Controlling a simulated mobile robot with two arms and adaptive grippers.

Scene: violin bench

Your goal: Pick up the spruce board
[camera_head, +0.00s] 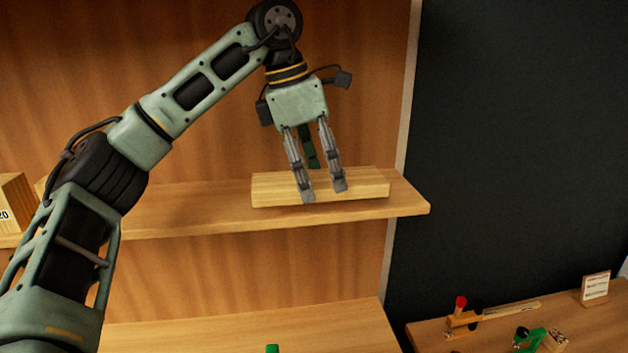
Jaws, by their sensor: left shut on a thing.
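The spruce board (272,190) is a pale, flat wooden block on the wooden shelf (180,219), near the shelf's right end. My left gripper (320,192) points down from above, with its fingers at the board's middle. It is shut on the board; two fingers lie over the front face and another dark finger shows behind. Whether the board is lifted off the shelf or rests on it, I cannot tell. My right gripper is not in view.
Another wooden block with a number label (14,202) stands on the shelf at the far left. A lower shelf (250,330) is below. At the lower right, a bench holds a green clamp-like tool (530,340), a red-tipped item (460,303) and a small card (595,289).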

